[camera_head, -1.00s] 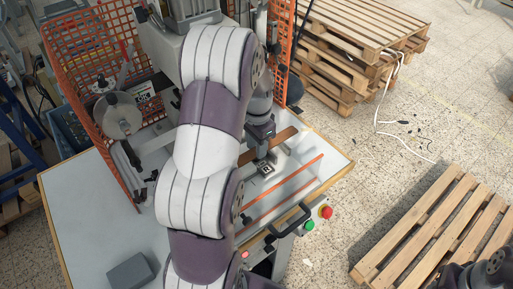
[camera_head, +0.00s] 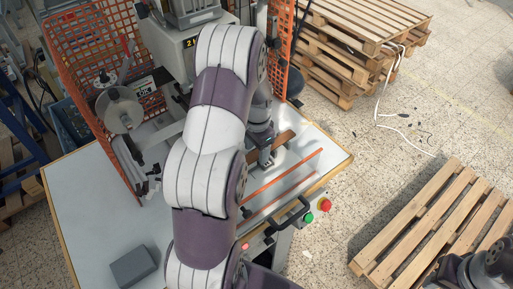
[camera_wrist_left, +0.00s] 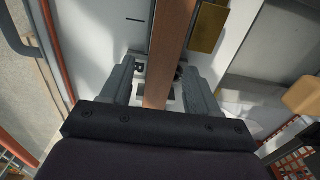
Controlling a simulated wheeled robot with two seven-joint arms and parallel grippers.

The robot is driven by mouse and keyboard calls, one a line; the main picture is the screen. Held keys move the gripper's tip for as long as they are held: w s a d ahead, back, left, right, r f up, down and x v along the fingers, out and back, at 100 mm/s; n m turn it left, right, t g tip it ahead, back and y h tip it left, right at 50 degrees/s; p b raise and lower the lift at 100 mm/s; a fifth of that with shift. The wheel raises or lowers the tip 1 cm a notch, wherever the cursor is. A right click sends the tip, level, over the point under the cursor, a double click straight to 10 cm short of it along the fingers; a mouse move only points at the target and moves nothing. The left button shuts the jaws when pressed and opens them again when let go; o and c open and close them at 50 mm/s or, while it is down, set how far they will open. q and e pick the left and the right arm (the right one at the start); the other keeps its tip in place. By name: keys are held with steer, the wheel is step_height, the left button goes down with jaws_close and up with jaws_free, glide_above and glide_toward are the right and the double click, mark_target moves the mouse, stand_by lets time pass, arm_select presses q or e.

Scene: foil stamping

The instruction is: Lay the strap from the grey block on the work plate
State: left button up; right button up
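The brown strap (camera_head: 284,138) lies along the pale work plate (camera_head: 292,158). In the left wrist view the strap (camera_wrist_left: 173,35) runs down from the top edge and ends between the fingers, over a dark square mark. My left gripper (camera_wrist_left: 157,68) is open above it, with a gap showing between the left finger and the strap. In the head view my left gripper (camera_head: 266,160) is over the plate, partly hidden by its arm. The grey block (camera_head: 133,267) stands at the table's front left, with no strap visible on it.
An orange rail (camera_head: 283,173) and a black handle (camera_head: 291,216) are in front of the plate. Green and red buttons (camera_head: 325,205) sit at the front edge. The press (camera_head: 190,45) and an orange mesh guard (camera_head: 85,60) stand behind.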

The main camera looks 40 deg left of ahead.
mark_target(257, 155)
arm_select(q)
steer(key=shift+r, duration=0.15)
steer(key=shift+w+r, duration=0.1)
steer(key=shift+r, duration=0.2)
step_height(257, 155, up, 12)
steer(key=b, duration=0.1)
steer(key=shift+f, duration=0.2)
steer(key=shift+f, duration=0.1)
